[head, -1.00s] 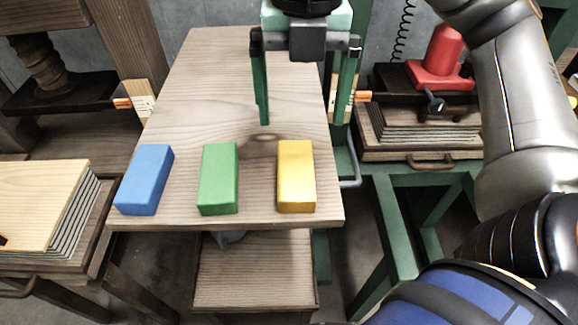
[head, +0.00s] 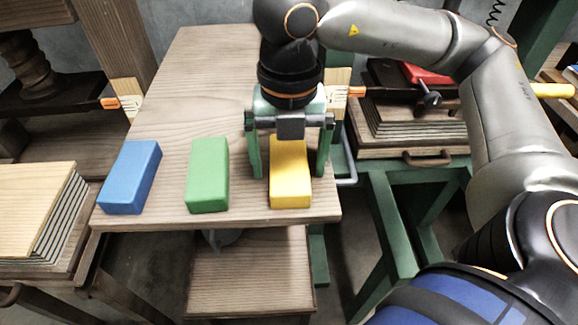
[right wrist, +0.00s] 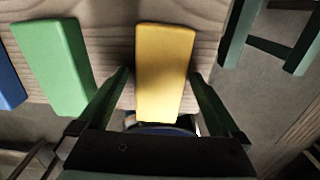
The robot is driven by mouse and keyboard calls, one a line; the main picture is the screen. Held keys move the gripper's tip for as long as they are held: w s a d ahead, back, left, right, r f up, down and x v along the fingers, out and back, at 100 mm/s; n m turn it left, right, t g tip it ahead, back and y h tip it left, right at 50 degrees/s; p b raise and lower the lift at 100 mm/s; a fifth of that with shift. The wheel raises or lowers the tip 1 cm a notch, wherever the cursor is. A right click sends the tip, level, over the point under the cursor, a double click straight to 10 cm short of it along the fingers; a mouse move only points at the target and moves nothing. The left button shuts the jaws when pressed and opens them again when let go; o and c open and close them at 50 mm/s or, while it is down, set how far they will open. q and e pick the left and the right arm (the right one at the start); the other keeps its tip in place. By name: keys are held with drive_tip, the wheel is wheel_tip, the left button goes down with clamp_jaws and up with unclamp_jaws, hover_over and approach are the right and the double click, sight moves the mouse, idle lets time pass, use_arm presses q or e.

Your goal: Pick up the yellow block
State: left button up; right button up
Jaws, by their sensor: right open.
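The yellow block (head: 290,180) lies on the wooden table (head: 205,75) near its front right corner. My right gripper (head: 290,172) is open, with one green finger on each side of the yellow block. In the head view the gripper body hides the block's far end. In the right wrist view the yellow block (right wrist: 164,70) shows between the two fingers (right wrist: 160,80), with a gap on both sides. Whether the fingertips reach down to the block's level is hard to tell. My left gripper is not in view.
A green block (head: 208,175) lies just left of the right gripper, and a blue block (head: 130,177) lies further left. The table's front edge is close to the blocks. A green metal frame (head: 395,210) stands to the right. The back of the table is clear.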

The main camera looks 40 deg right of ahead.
drive_tip(key=shift+c, duration=0.2)
drive_tip(key=c, duration=1.5)
drive_tip(key=shift+o, duration=0.2)
drive_tip(key=shift+r, duration=0.1)
